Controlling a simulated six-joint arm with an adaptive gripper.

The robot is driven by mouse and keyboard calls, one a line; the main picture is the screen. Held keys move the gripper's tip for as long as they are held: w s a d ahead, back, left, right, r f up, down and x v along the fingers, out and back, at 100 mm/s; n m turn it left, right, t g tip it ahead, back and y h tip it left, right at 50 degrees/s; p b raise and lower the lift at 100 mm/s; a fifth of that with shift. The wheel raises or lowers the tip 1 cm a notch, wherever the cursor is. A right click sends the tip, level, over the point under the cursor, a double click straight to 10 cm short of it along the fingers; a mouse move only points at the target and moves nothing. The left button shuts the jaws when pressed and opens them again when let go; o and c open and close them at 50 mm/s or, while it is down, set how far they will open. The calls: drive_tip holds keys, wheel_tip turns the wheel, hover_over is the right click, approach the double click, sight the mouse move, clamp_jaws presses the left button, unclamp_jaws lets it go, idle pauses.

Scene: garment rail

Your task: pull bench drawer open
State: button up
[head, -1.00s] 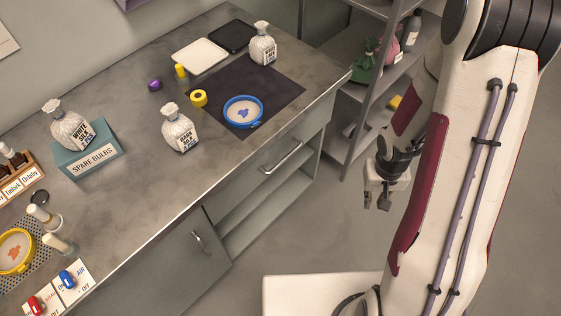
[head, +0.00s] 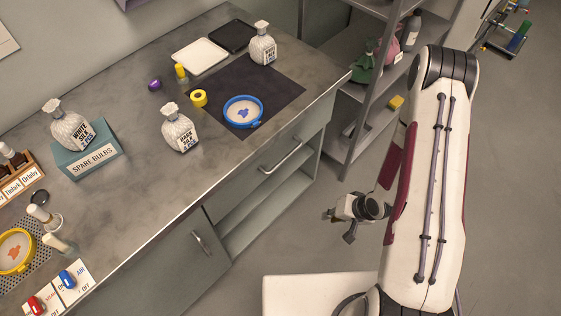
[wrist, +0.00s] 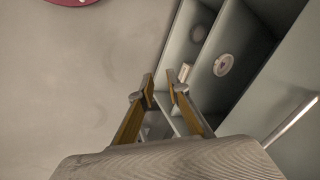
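The bench drawer (head: 308,146) is a grey-green front under the right part of the bench top, and it looks flush with the bench. Its silver bar handle (head: 281,156) runs across it; a pale bar handle also shows at the lower right of the wrist view (wrist: 291,121). My gripper (head: 338,226) is over the floor, in front of the bench and to the right of and below the handle in the head view, apart from it. Its two fingers (wrist: 159,82) are spread with nothing between them, so it is open and empty.
An open shelf space (head: 262,204) lies under the drawer; a cupboard door with its own handle (head: 201,242) is to its left. Bottles, a blue-rimmed dish (head: 243,111) and a tray (head: 200,55) stand on the bench. A rack (head: 372,115) stands behind. The floor between is clear.

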drive_tip(key=a+f+m+t+y, duration=0.1)
drive_tip(key=a+y, duration=0.1)
drive_tip(key=a, duration=0.3)
drive_tip(key=m+t+y, duration=0.5)
drive_tip(key=t, duration=0.2)
approach(282, 163)
drive_tip(key=x, duration=0.3)
drive_tip(key=shift+d+f, duration=0.1)
drive_tip(key=shift+f, duration=0.05)
drive_tip(key=shift+x, duration=3.9)
clamp_jaws()
